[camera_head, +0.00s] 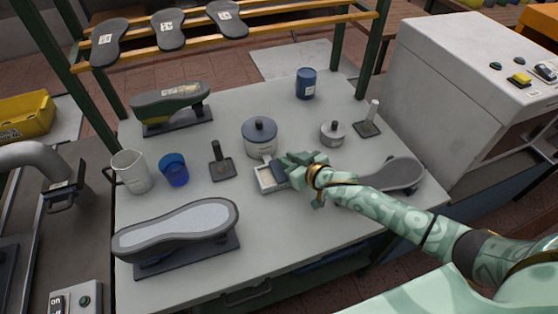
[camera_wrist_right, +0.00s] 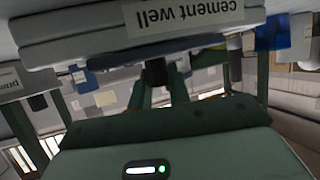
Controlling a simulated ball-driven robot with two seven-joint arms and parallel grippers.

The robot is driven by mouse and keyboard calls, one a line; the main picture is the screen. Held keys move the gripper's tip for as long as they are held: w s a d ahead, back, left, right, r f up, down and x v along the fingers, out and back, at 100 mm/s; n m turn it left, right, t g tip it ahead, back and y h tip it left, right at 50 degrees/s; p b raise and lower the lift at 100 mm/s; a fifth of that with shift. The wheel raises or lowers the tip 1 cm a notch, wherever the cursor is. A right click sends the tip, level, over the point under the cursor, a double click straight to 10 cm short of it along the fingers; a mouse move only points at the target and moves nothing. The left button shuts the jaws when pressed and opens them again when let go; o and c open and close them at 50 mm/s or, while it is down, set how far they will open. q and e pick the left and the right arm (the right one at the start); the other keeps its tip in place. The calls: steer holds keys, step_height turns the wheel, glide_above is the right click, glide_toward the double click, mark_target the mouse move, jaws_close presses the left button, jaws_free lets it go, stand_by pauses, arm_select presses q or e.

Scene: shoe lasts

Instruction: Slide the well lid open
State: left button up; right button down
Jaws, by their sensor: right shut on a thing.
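The cement well (camera_head: 259,188) is a small pale box near the middle of the table. Its pale inside shows at the left part. The dark well lid (camera_head: 279,172) covers the right part, so the well stands partly open. My right gripper (camera_head: 288,168) is at the lid's right side and shut on it; its fingers hide the exact grip. In the right wrist view the well's wall (camera_wrist_right: 80,45) with its upside-down "cement well" label (camera_wrist_right: 190,15) spans the top. My left gripper is not in view.
A grey pot with a dark lid (camera_head: 260,137) stands just behind the well. A brush on a stand (camera_head: 221,165) is to the left, a small lidded tin (camera_head: 332,133) to the right. A large shoe last (camera_head: 180,225) lies front left. The table's front middle (camera_head: 290,230) is clear.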

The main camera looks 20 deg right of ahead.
steer(key=c, duration=1.3)
jaws_free()
steer(key=shift+c, duration=0.2)
steer(key=p+v, duration=0.3)
steer(key=v, duration=1.3)
steer(key=shift+r, duration=0.1)
